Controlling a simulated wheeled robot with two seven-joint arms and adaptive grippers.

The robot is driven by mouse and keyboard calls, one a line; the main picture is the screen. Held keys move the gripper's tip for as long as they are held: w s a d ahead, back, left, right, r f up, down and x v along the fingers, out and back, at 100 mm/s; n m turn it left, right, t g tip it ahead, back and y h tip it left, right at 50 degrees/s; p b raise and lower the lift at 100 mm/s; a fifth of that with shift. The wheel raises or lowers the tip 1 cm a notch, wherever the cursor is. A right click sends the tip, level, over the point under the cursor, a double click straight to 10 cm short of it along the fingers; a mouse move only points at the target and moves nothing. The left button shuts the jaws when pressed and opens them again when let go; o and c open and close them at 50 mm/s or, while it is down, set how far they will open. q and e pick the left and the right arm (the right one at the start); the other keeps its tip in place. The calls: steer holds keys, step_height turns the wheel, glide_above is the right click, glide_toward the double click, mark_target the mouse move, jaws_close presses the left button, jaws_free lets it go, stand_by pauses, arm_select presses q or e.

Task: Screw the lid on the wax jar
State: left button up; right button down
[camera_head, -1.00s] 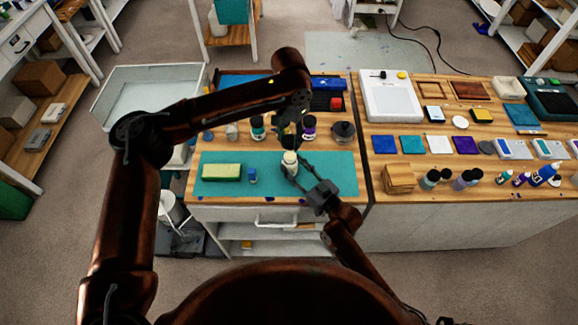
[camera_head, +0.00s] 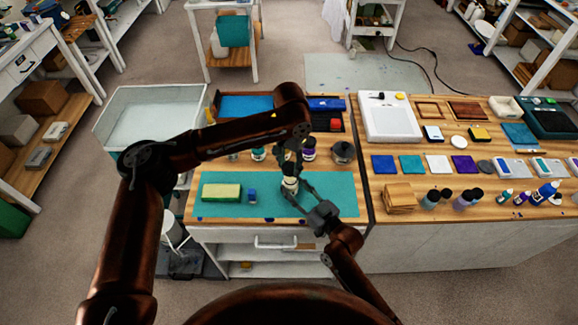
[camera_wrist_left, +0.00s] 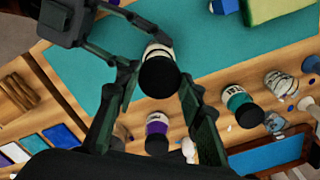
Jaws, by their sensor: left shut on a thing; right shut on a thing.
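The wax jar (camera_head: 289,185) is a small pale jar standing on the teal mat (camera_head: 335,190). In the left wrist view its pale wall (camera_wrist_left: 158,50) shows behind the round black lid (camera_wrist_left: 158,77). My right gripper (camera_head: 299,186) is shut on the jar from the front right; its fingers also show in the left wrist view (camera_wrist_left: 142,52). My left gripper (camera_head: 290,158) is directly above the jar, pointing down, shut on the lid; its fingers flank the lid in the wrist view (camera_wrist_left: 158,88). The lid is at the jar's mouth; whether it is fully seated cannot be told.
A green-yellow sponge (camera_head: 221,192) and a small blue bottle (camera_head: 252,195) lie left of the jar on the mat. Several bottles, including a purple-labelled one (camera_head: 309,150), and a dark round pot (camera_head: 343,152) stand close behind. The mat's right end is clear.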

mark_target(290, 184)
arm_select(q)
steer(key=shift+f, duration=0.8)
steer(key=shift+f, duration=0.9)
steer(key=shift+d+f, duration=0.1)
steer(key=shift+f, duration=0.45)
